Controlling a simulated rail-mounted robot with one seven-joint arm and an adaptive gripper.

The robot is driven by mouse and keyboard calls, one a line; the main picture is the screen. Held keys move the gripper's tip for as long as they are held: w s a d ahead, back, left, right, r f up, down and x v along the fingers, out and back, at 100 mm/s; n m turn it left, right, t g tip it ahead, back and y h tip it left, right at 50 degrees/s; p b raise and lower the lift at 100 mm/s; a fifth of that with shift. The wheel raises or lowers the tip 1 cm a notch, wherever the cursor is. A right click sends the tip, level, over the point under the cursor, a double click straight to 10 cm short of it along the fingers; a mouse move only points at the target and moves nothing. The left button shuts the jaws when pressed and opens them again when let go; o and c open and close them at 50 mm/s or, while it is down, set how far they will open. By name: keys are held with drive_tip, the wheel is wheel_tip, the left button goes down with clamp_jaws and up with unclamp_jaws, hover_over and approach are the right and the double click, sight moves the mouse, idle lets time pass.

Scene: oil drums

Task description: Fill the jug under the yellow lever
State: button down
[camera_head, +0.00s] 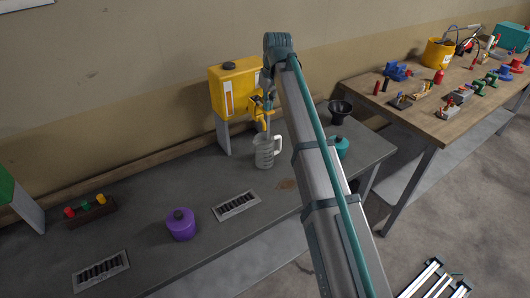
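A yellow oil drum (235,90) with a black cap stands on a raised support at the back of the grey bench. A yellow tap part, seemingly the lever (260,124), sticks out at its lower front right. A clear jug (265,152) stands upright on the bench below it, with its handle to the right. I cannot tell whether there is liquid in the jug. My gripper (266,108) points down at the front of the drum, close to or touching the lever, above the jug. Its fingers are small and partly hidden by my arm, so their opening is unclear.
On the bench are a purple can (181,226), a teal can (341,148), a black funnel (340,110), a rack with coloured tops (90,211) and a floor-like grate (236,205). A green drum (12,193) is at the left edge. A cluttered wooden table (440,125) stands right.

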drive_tip(key=shift+f, duration=1.2)
drive_tip(key=shift+r, duration=0.1)
idle(5.0)
drive_tip(key=shift+r+p, duration=1.75)
drive_tip(key=shift+r, duration=1.5)
